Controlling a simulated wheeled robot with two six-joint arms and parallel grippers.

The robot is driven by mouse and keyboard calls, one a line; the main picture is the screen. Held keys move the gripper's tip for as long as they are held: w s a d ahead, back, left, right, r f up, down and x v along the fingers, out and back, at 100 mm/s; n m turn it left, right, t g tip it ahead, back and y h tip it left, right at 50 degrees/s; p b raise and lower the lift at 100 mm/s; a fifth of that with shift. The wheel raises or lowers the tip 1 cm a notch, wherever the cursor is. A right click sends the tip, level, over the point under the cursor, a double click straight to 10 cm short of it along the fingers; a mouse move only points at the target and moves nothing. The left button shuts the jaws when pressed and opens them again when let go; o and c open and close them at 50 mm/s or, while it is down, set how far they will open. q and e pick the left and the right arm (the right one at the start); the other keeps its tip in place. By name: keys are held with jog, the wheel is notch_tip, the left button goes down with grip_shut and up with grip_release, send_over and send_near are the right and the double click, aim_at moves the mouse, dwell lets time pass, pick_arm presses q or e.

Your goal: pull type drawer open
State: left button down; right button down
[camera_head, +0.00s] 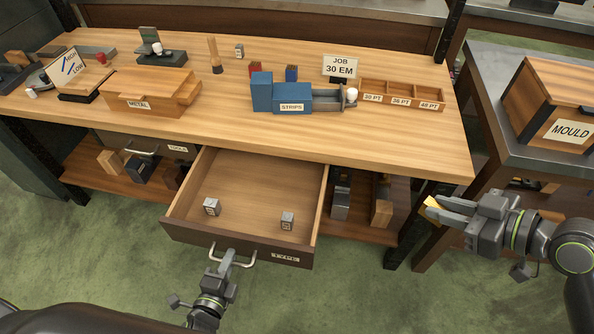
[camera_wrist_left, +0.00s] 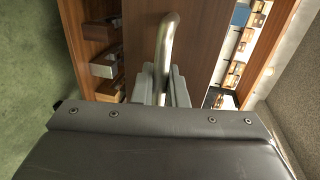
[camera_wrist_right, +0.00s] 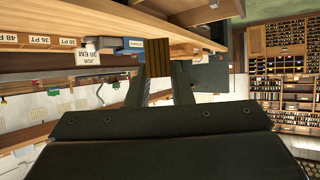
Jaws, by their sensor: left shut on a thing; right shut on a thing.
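The drawer labelled TYPE (camera_head: 258,190) stands pulled out from under the bench, its inside in view. Two small grey type blocks, one at the left (camera_head: 211,206) and one at the right (camera_head: 287,221), stand apart on its floor. My left gripper (camera_head: 229,262) is shut on the drawer's metal bar handle (camera_head: 246,263). The handle (camera_wrist_left: 168,40) also shows between its fingers in the left wrist view. My right gripper (camera_head: 440,205) is out to the right of the bench, shut on a small yellowish piece (camera_head: 431,202); the piece is mostly hidden, and I cannot tell what it is.
The bench top (camera_head: 215,128) holds a METAL box (camera_head: 140,97), a blue STRIPS holder (camera_head: 290,102), a JOB 30 EM sign (camera_head: 341,66) and a sectioned tray (camera_head: 400,94). A closed TOOLS drawer (camera_head: 150,146) is left of the open one. A MOULD box (camera_head: 555,110) stands at right.

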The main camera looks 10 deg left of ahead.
pick_arm(q)
jog(key=c, duration=1.5)
grip_release()
jog(key=shift+c, duration=0.2)
jog(key=v, duration=1.2)
jog(key=shift+b, duration=0.45)
pick_arm(e)
jog(key=shift+f, duration=0.45)
